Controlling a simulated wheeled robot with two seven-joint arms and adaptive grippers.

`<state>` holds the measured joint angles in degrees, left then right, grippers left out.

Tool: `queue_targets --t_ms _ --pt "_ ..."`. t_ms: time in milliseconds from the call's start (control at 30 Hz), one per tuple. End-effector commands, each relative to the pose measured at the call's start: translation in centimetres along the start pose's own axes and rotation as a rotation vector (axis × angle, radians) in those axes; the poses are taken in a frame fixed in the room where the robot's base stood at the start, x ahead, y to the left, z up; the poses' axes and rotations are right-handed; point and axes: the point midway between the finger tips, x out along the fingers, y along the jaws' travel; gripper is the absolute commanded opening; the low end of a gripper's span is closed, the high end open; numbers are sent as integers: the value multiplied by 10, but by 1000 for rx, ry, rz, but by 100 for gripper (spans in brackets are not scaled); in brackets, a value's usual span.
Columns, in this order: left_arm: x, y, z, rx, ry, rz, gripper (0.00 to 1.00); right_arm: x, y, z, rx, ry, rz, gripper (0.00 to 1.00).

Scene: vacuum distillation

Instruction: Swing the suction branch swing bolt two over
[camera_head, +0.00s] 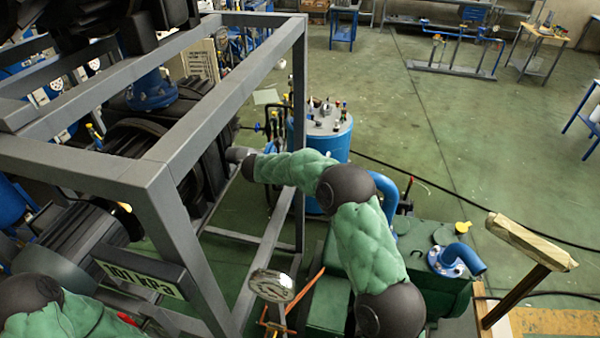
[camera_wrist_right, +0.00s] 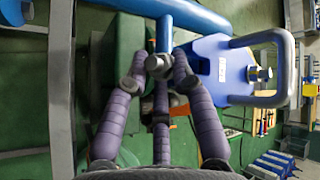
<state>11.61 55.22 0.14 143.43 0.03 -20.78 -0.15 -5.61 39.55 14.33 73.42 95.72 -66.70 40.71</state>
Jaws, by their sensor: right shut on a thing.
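In the right wrist view, my right gripper (camera_wrist_right: 159,84) has purple, segmented fingers with dark tips closed in around a small metal bolt end (camera_wrist_right: 157,65). I take this to be the swing bolt. It sits at the end of a short blue bar, just below a blue pipe (camera_wrist_right: 190,14). The exact finger contact is partly hidden by the tips.
A blue block with a metal handle (camera_wrist_right: 287,70) stands close right of my fingers in the wrist view. In the head view, a blue tank (camera_head: 328,140), a pressure gauge (camera_head: 271,285) and a "101 kPa" sign (camera_head: 140,277) surround the arm. Open floor lies at the upper right.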

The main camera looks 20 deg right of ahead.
Motion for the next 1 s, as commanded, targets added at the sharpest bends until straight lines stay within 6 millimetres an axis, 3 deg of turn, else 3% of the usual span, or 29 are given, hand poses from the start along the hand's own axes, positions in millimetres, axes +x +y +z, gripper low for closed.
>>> queue_targets --t_ms 167,200,233,667,1000 --pt "0 0 0 0 0 0 33 1 -2 0 2 2 -3 0" --pt "0 0 0 0 0 0 33 1 -2 0 2 2 -3 37" --pt "0 0 0 0 0 0 33 1 -2 0 2 2 -3 40" --pt "-1 0 0 0 0 0 33 0 1 1 -19 10 -17 40" --pt "-9 3 0 0 0 0 33 4 11 2 -177 95 -145 40"
